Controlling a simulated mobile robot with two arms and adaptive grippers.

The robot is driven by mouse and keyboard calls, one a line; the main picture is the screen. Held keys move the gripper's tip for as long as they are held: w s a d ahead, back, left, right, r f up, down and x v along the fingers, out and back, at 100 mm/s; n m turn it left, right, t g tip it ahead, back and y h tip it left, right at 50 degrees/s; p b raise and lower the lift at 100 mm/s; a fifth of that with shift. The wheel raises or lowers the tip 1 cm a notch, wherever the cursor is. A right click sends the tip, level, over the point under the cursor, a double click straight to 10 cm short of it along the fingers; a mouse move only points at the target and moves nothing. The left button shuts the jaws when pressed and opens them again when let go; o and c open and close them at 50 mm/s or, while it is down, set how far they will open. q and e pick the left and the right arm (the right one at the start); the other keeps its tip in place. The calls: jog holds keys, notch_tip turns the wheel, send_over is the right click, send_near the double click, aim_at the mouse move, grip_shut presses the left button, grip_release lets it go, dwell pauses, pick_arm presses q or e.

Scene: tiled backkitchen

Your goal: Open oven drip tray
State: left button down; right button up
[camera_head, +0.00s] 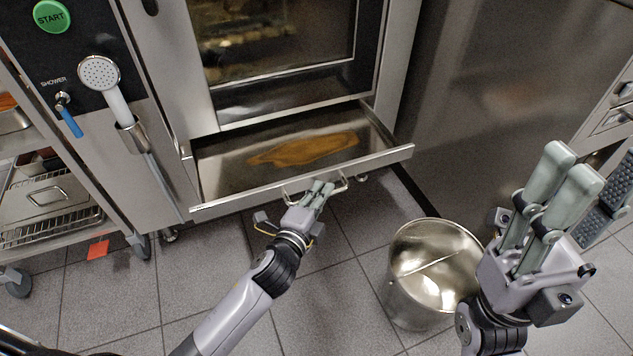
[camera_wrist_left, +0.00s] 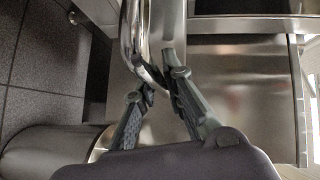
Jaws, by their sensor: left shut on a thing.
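The oven drip tray (camera_head: 222,172) is a shallow metal drawer under the oven door. It stands pulled out, with a brown stain (camera_head: 303,149) on its floor. A bent metal handle (camera_head: 342,184) sits on its front edge. My left gripper (camera_head: 322,187) is at the handle, shut on it. In the left wrist view the fingers of my left gripper (camera_wrist_left: 160,84) close around the handle bar (camera_wrist_left: 134,42). My right gripper (camera_head: 566,170) is raised at the right, away from the tray, its fingers pointing up and close together; I cannot tell whether they touch.
The oven door (camera_head: 275,85) above the tray is closed. A hand shower (camera_head: 112,88) hangs at left, beside a rack (camera_head: 52,205) on wheels. The floor in front of the tray is clear left of the bucket.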

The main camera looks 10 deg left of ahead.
pick_arm(q)
jog(key=shift+f, duration=0.1)
jog(key=c, duration=1.9)
grip_release()
jog(key=shift+s, duration=0.1)
jog(key=v, duration=1.2)
